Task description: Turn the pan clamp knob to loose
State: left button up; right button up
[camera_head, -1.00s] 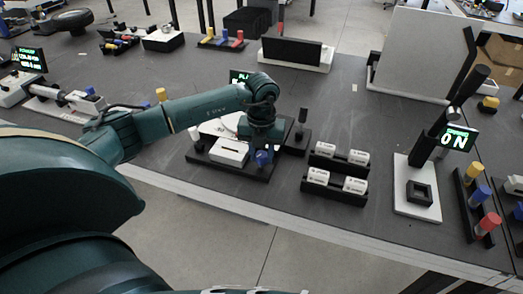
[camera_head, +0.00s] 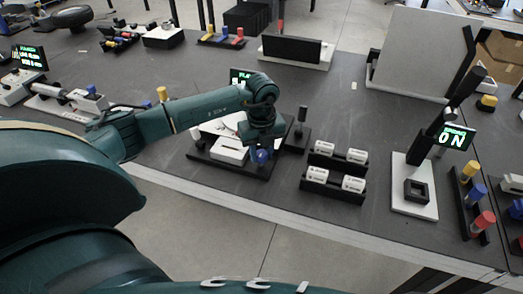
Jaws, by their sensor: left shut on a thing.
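A dark-based device with a white box (camera_head: 229,150) stands near the front edge of the table in the head view. A blue knob (camera_head: 262,157) is at its front right corner. My left gripper (camera_head: 262,149) points down from above and is shut on this blue knob, and its wrist hides the knob's top. My left arm also covers part of the device and its small display (camera_head: 239,76). I cannot read which way the knob is turned. My right gripper is not in view.
Right of the device, a small dark stand (camera_head: 299,132) and black racks with white cylinders (camera_head: 333,185) stand close by. Further right are a white-based fixture (camera_head: 414,205), an "ON" display (camera_head: 455,136) and coloured knobs (camera_head: 482,221).

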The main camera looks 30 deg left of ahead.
aim_at(262, 153)
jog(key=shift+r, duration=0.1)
pick_arm(q)
jog(key=o, duration=1)
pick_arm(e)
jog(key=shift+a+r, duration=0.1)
pick_arm(q)
notch_tip(262, 153, up, 13)
jog(key=shift+r+b, duration=0.1)
jog(key=shift+b, duration=0.35)
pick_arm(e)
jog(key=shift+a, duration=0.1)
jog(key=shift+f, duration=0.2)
